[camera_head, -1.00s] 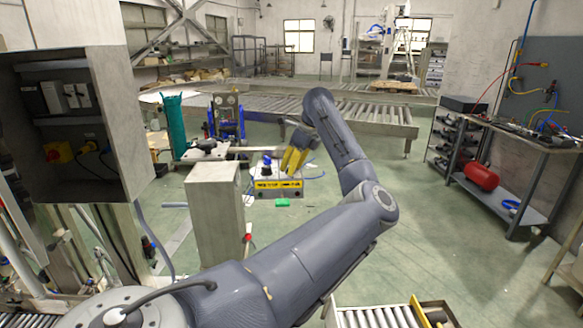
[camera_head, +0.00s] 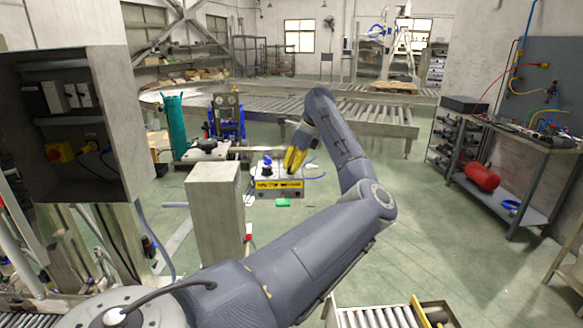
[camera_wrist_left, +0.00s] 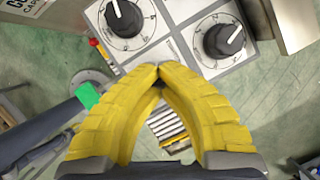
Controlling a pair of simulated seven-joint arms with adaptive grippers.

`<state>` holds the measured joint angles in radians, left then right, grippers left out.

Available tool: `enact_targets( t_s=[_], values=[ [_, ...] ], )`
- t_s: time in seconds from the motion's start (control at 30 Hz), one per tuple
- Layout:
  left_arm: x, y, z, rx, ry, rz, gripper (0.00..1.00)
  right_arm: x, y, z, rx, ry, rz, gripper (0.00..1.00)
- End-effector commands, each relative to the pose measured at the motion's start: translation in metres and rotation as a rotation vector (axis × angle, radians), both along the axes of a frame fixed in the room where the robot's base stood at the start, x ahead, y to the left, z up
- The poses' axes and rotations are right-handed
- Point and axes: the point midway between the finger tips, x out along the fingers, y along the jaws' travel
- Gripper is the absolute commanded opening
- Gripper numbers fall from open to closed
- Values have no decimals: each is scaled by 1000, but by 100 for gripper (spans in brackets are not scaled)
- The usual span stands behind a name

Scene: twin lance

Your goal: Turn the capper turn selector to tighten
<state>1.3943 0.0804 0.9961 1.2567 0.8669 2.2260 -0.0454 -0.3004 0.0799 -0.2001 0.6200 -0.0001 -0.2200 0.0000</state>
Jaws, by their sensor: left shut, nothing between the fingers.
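The capper box (camera_head: 278,185) has a yellow front label and knobs on its top. In the left wrist view, two black knobs on round white dials show: one at the upper left (camera_wrist_left: 123,18) and one at the right (camera_wrist_left: 224,40). I cannot read which is the turn selector. My left gripper (camera_head: 290,172) has yellow fingers and is over the right part of the box in the head view. In the left wrist view its fingertips (camera_wrist_left: 160,70) meet, empty, at the lower edge of the panel below and between the dials. My right gripper is out of view.
A grey post (camera_head: 214,210) stands left of the box. A green block (camera_head: 283,202) shows just below the box front. An electrical cabinet (camera_head: 75,130) is at the left and a workbench (camera_head: 520,140) at the right. Green floor lies open between the box and the workbench.

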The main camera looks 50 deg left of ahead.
Motion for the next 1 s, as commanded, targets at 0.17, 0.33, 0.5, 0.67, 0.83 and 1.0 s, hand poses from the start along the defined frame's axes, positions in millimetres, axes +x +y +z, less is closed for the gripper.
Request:
enact_targets(
  t_s=[0.17,0.33,0.5,0.67,0.83,1.0],
  values=[
    [3,-1,-1,-5,-1,124,0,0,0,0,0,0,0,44],
    [3,0,-1,-5,-3,284,0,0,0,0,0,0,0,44],
    [4,0,-1,-5,-1,446,0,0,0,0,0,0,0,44],
    [4,1,0,-6,-2,592,0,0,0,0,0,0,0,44],
    [5,1,0,-6,-3,729,0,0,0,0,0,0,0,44],
    [5,1,-1,-6,-3,839,0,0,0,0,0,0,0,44]
  ],
)
